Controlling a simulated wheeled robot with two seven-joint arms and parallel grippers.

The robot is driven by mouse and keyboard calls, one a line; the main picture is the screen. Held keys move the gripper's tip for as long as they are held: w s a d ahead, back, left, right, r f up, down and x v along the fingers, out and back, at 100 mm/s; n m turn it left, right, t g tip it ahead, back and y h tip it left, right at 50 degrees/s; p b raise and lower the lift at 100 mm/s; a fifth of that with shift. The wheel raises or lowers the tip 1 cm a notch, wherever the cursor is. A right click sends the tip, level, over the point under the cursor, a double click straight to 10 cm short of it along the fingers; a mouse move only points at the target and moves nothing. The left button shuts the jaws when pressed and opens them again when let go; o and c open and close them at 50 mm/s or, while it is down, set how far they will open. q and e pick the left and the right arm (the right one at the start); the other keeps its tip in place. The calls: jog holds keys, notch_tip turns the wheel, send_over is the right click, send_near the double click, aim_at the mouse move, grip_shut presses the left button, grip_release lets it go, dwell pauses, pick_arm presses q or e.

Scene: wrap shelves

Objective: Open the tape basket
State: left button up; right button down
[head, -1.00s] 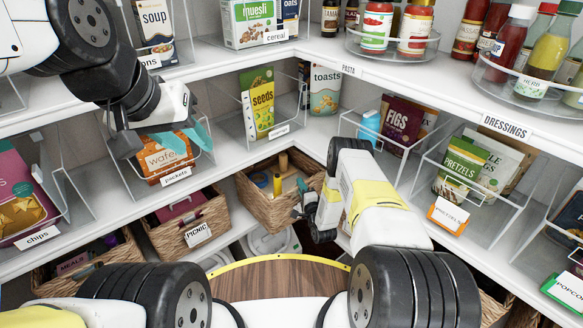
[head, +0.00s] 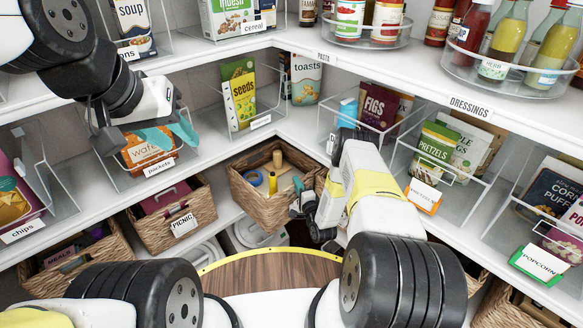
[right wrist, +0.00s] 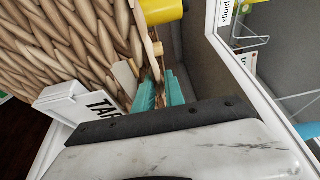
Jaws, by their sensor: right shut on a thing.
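The tape basket (head: 262,208) is a woven wicker basket under the corner of the middle shelf. It juts out from below the shelf edge, with its open top and contents showing. Inside are a blue tape roll (head: 254,178), a yellow cylinder (head: 272,183) and a tan block. My right gripper (head: 300,193) is at the basket's right front side. In the right wrist view its teal fingers (right wrist: 160,90) are shut on the basket's wall, beside a white label (right wrist: 88,104) reading "TA". My left gripper (head: 168,136) is open and empty in front of the wafer packet (head: 146,146).
A picnic basket (head: 172,213) stands to the left, with a meals basket (head: 82,255) further left. Clear bins of packets line the middle shelf (head: 290,128) above. A round wooden top (head: 262,275) with a yellow rim lies in front.

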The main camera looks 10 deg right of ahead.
jog(key=shift+s+d+f, duration=0.15)
jog(key=shift+d, duration=0.1)
jog(key=c, duration=1.5)
grip_release()
jog(key=shift+o, duration=0.5)
jog(key=v, duration=0.7)
jog(key=shift+s, duration=0.4)
